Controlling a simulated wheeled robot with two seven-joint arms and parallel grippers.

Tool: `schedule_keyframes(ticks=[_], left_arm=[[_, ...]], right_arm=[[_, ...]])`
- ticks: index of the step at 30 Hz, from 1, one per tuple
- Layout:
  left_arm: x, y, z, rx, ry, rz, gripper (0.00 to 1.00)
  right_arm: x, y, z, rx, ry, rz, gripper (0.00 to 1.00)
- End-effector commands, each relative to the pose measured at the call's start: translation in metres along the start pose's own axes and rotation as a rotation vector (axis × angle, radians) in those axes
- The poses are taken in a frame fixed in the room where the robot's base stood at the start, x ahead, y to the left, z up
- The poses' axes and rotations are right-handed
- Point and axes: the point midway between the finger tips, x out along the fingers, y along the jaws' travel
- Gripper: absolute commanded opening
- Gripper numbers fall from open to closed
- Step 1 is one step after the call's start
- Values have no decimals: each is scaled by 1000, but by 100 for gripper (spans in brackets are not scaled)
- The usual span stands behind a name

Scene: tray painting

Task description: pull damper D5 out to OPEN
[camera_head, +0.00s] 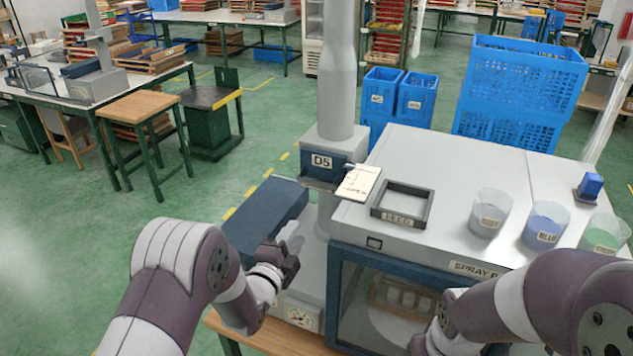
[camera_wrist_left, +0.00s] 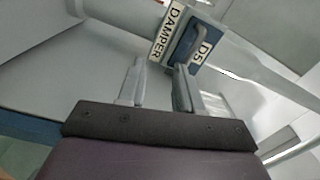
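Damper D5 is a dark blue-grey box (camera_head: 322,170) with a D5 label, set on the grey vertical duct (camera_head: 338,70) behind the spray booth. My left gripper (camera_head: 288,262) is below and left of the damper in the head view. In the left wrist view the left gripper (camera_wrist_left: 160,68) is open, with an empty gap between its fingers, and the handle lies beyond the fingertips, apparently apart. My right arm's wrist (camera_head: 440,330) is at the bottom edge; its fingers cannot be made out.
The spray booth (camera_head: 450,160) carries a card (camera_head: 359,182), a dark feed frame (camera_head: 403,205), several cups and a blue block (camera_head: 590,186). A dark blue box (camera_head: 265,215) lies left of the duct.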

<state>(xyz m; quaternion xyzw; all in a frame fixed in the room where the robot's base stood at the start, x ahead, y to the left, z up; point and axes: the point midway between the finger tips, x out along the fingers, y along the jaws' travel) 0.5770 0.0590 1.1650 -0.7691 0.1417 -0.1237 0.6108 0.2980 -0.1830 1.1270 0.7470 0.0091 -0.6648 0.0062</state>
Motion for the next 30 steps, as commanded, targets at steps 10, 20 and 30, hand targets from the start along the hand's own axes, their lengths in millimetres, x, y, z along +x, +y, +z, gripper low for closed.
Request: schedule_keyframes(ticks=[10, 20, 30], left_arm=[[33, -49, -15, 226, 39, -179, 35], [107, -59, -18, 224, 37, -175, 35], [124, -59, -18, 223, 37, -176, 35]], right_arm=[[-21, 0, -2, 0, 0, 0, 43], [-52, 0, -6, 0, 0, 0, 43], [-56, 0, -6, 0, 0, 0, 43]])
